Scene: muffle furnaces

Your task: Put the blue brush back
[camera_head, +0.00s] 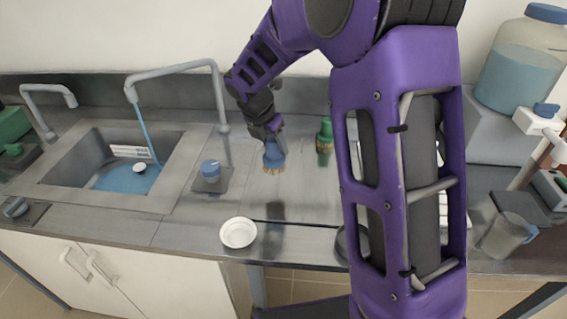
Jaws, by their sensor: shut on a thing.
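The blue brush (274,155) has a blue body with tan bristles pointing down. It is in my gripper (268,133), which is shut on its top. I cannot tell whether the bristles touch the counter.
A sink (110,165) with running water and a small white item lies at left. A white dish (238,233) sits near the front edge. A clear jug (508,235) and large water container (520,62) are at right.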

